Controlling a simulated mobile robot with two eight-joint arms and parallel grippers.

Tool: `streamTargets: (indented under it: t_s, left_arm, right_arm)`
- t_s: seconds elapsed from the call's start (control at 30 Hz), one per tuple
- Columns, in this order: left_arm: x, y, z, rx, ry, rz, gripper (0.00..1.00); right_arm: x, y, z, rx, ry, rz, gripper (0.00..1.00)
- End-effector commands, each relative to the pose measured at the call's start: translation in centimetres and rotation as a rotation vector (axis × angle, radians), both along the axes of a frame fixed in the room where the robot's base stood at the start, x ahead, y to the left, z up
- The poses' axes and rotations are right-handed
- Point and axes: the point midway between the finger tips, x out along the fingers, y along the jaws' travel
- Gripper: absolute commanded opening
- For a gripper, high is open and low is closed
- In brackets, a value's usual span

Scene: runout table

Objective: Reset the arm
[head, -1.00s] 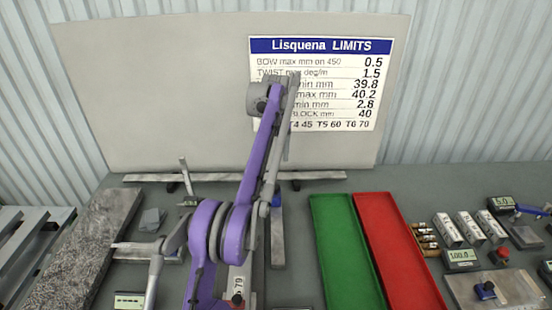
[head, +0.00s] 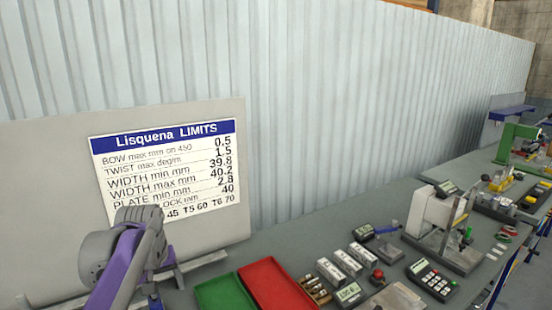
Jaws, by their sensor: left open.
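My left arm (head: 120,265), with purple links and a round grey joint, rises from the bottom edge at the lower left of the head view. It stands in front of the lower part of the limits sign (head: 168,165) and hides some of its lines. My left gripper is open; its fingertips are not clearly visible, and I see nothing held. My right gripper is not in view.
A green tray (head: 222,292) and a red tray (head: 277,285) lie right of my arm. White blocks (head: 347,263), a calculator-like device (head: 432,278) and a white measuring stand (head: 432,214) are further right. A corrugated wall (head: 330,110) closes off the back.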

Motion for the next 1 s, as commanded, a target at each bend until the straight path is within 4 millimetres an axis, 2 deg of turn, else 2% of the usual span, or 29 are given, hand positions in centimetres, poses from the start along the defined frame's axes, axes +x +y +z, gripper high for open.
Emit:
streamTargets:
  t_s: [0.03, 0.17, 0.3, 0.5, 0.6, 0.7, 1.0]
  left_arm:
    - [-2.0, -1.1, -0.6, 0.008, -0.023, -0.035, 0.67]
    - [-6.8, -3.5, -2.9, 0.035, -0.086, -0.128, 0.67]
    - [-12.2, -5.6, -6.4, 0.064, -0.153, -0.225, 0.67]
    - [-18.4, -7.6, -11.8, 0.098, -0.236, -0.337, 0.67]
    - [-20.1, -8.0, -13.7, 0.111, -0.262, -0.371, 0.67]
    - [-21.0, -8.2, -14.7, 0.116, -0.275, -0.387, 0.67]
    - [-21.2, -8.3, -14.9, 0.119, -0.279, -0.393, 0.67]
  right_arm:
    - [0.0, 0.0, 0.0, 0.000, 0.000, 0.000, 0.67]
    - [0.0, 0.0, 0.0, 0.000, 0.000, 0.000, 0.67]
    - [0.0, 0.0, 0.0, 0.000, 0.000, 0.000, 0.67]
    - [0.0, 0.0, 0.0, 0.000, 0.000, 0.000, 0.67]
    - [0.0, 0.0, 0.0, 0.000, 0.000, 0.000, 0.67]
    - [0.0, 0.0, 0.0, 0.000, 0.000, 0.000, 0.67]
    - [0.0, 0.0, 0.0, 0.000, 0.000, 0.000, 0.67]
